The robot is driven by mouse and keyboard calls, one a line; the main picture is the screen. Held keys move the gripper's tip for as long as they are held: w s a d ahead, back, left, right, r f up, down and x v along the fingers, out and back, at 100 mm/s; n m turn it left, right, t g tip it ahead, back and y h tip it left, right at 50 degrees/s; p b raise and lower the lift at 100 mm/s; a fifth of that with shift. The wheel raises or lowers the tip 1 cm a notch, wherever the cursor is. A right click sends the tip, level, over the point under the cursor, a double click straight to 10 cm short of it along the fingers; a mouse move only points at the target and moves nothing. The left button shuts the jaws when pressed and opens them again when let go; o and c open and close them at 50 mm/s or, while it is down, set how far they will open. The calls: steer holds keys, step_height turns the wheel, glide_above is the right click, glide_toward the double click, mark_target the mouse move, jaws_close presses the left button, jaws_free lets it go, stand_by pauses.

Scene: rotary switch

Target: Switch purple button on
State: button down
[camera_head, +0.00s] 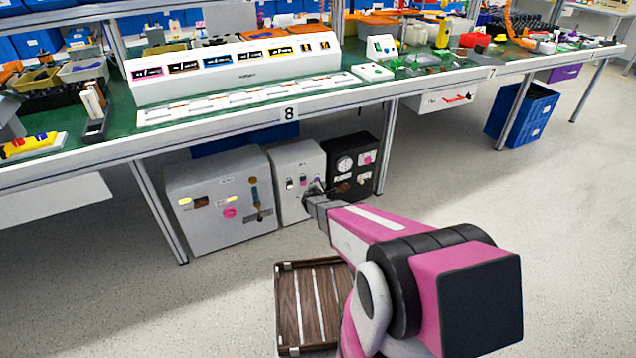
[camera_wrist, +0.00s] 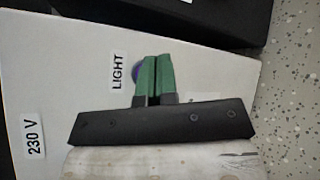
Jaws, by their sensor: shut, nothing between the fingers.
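The purple button (camera_wrist: 136,71) shows as a small purple edge beside the LIGHT label in the wrist view. My gripper's green fingers (camera_wrist: 152,76) cover most of it. The fingers are shut, with nothing between them, and their tips are over or right at the button; I cannot tell whether they touch it. In the head view, my gripper (camera_head: 312,201) is in front of the white switch box (camera_head: 289,160) under the table, and a bit of purple shows just above the gripper. The button's setting is hidden.
A grey box (camera_head: 190,175) stands left of the switch box and a black box (camera_head: 366,146) with a dial stands right of it. The table (camera_head: 290,113) is above. A brown slatted crate (camera_head: 287,311) is on the floor.

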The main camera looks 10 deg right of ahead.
steer(key=shift+s+d, duration=0.25)
steer(key=shift+s, duration=0.5)
steer(key=shift+s+d, duration=0.2)
steer(key=shift+s, duration=0.55)
steer(key=shift+s+d, duration=0.25)
steer(key=shift+s, duration=0.5)
steer(key=shift+r, duration=0.15)
steer(key=s+d+r+m+g+h, duration=0.2)
steer(key=s+d+r+m+g, duration=0.2)
steer(key=s+r+m, duration=0.3)
steer(key=s+d+r+m+g+h, duration=0.1)
steer(key=s+d+r+m+g, duration=0.35)
steer(key=s+r, duration=0.3)
steer(key=s+a+r+m+g+y, duration=0.2)
steer(key=s+a+r+m+y, duration=0.2)
steer(key=s, duration=0.5)
steer(key=s+a+r+m+g+y, duration=0.3)
steer(key=s+a+r+y, duration=0.1)
steer(key=s+r, duration=0.4)
steer(key=shift+s+a+r+m+y, duration=0.4)
steer(key=shift+s+y, duration=0.3)
steer(key=shift+s, duration=0.5)
